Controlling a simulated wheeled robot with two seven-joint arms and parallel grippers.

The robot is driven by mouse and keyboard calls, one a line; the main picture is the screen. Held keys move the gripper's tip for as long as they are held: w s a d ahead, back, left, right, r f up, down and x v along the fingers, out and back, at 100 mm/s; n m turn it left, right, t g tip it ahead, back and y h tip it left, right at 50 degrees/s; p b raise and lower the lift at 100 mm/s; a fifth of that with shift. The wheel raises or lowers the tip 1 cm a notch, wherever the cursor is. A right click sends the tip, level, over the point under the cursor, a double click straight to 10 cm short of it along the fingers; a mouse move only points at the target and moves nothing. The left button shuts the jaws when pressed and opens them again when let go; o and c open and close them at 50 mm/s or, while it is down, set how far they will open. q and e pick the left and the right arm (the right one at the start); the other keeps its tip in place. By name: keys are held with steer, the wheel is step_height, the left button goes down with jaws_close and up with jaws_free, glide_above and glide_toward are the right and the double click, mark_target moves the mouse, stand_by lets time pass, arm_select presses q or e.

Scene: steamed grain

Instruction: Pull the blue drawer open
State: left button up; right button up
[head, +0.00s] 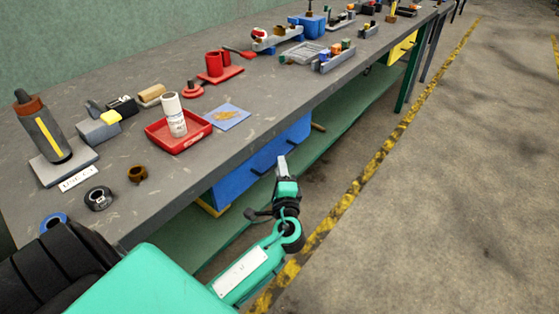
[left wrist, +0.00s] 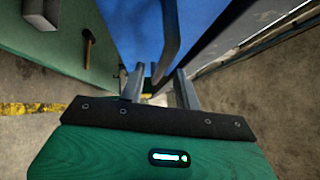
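The blue drawer (head: 240,178) sits under the front edge of the workbench and looks shut. Its dark handle (left wrist: 170,42) shows as a bar in the left wrist view, in front of the blue face. My left gripper (head: 282,165) is in front of the drawer. In the left wrist view its two fingers (left wrist: 160,74) are apart, and the lower end of the handle appears between them. I cannot tell whether either finger touches the handle. My right gripper is in neither view.
The grey bench top (head: 160,215) holds a red tray (head: 160,141) with a white bottle (head: 174,112), a blue card (head: 227,117) and several tools. A green lower shelf (head: 335,120) runs below. The floor (head: 450,200) to the right is clear, with a yellow-black line.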

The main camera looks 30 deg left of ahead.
arm_select(q)
steer(key=shift+x, duration=1.6)
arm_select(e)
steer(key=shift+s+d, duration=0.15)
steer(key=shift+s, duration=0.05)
arm_select(q)
jaws_close()
steer(key=shift+d+f, duration=0.1)
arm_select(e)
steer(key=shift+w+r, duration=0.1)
